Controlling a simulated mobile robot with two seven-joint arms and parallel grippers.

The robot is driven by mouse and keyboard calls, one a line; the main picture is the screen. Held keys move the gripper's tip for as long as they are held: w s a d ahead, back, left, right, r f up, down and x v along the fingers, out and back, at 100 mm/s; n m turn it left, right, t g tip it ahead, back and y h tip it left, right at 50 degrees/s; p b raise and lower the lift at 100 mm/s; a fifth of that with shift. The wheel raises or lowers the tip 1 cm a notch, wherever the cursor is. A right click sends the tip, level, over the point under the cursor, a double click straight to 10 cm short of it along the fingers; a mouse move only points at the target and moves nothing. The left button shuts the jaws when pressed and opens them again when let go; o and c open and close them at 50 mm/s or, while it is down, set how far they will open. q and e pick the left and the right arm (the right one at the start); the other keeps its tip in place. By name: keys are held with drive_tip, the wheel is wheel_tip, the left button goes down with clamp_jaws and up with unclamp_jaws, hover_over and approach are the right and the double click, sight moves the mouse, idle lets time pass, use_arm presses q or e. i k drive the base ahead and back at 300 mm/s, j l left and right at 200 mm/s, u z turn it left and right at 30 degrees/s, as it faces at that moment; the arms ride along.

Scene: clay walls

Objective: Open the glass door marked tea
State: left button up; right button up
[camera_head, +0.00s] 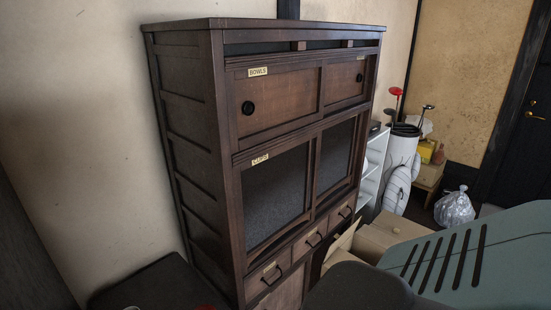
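A tall dark wooden cabinet (192,140) stands against the wall. Its middle part has two dark glass doors side by side, both apparently shut. The left glass door (275,195) carries a label reading CUPS (260,160). The right glass door (335,155) shows no label that I can make out. Above them are two wooden doors; the left one (285,100) is labelled BOWLS and has a round black pull. The right wooden door (345,82) has a small label that I cannot read. No label reading tea is legible. Neither of my grippers is in view.
Drawers (268,279) with dark handles run below the glass doors. Cardboard boxes (385,232) stand close at the cabinet's right. A pale green slotted panel (430,250) fills the lower right. A golf bag (402,150) and a plastic bag (454,208) stand farther back.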

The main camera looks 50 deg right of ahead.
sight(340, 142)
drive_tip(key=k, duration=0.55)
drive_tip(key=k+z, duration=0.1)
drive_tip(key=z, duration=1.5)
drive_tip(key=i+l, duration=0.3)
drive_tip(key=i, duration=0.15)
drive_tip(key=i+l, duration=0.25)
drive_tip(key=i, duration=0.15)
drive_tip(key=i+l+z, duration=0.95)
drive_tip(key=i, duration=0.3)
drive_tip(key=j, duration=0.1)
